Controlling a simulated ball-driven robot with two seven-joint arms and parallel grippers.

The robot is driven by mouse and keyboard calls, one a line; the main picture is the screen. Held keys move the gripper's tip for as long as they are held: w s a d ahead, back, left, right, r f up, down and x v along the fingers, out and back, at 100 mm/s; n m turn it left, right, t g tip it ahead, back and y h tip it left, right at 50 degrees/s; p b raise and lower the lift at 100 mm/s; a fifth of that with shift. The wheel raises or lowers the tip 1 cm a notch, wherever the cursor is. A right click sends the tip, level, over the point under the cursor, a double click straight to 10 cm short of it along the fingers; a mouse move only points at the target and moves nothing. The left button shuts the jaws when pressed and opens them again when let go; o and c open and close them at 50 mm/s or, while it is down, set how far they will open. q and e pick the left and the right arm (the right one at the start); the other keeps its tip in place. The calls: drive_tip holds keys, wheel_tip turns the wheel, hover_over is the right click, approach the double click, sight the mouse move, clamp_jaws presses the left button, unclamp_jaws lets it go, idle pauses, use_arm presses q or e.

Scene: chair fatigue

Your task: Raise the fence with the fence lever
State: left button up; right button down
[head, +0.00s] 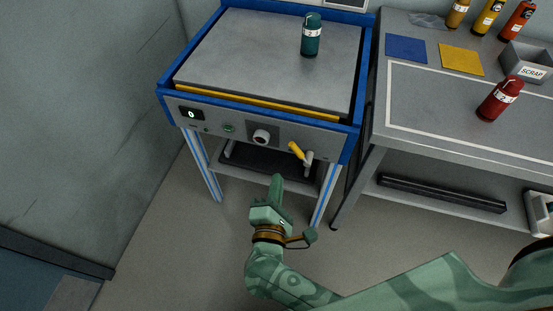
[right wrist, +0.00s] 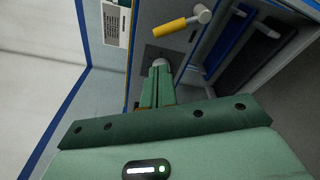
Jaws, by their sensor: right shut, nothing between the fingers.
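The fence lever has a yellow handle (head: 297,151) and a grey pivot, and sits at the right of the machine's front panel. It also shows at the top of the right wrist view (right wrist: 172,28). A yellow strip (head: 262,106), which looks like the fence, runs low along the front edge of the grey top. My right gripper (head: 276,182) is shut and empty, below and in front of the panel, apart from the lever. In the right wrist view its closed fingers (right wrist: 159,72) point toward the panel below the lever. My left gripper is not in view.
A teal bottle (head: 311,36) stands on the blue-framed machine top (head: 240,55). The panel has a display (head: 190,113) reading 0 and a round knob (head: 262,136). A grey workbench (head: 440,105) on the right holds a red bottle (head: 500,98) and a scrap bin (head: 528,66).

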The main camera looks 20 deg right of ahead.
sight(298, 153)
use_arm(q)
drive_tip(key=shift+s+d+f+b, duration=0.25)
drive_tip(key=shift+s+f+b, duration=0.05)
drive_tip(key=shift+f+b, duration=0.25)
use_arm(e)
drive_tip(key=shift+m, duration=0.5)
drive_tip(key=x, duration=1)
drive_tip(key=shift+s+d+f, duration=0.15)
drive_tip(key=shift+f, duration=0.05)
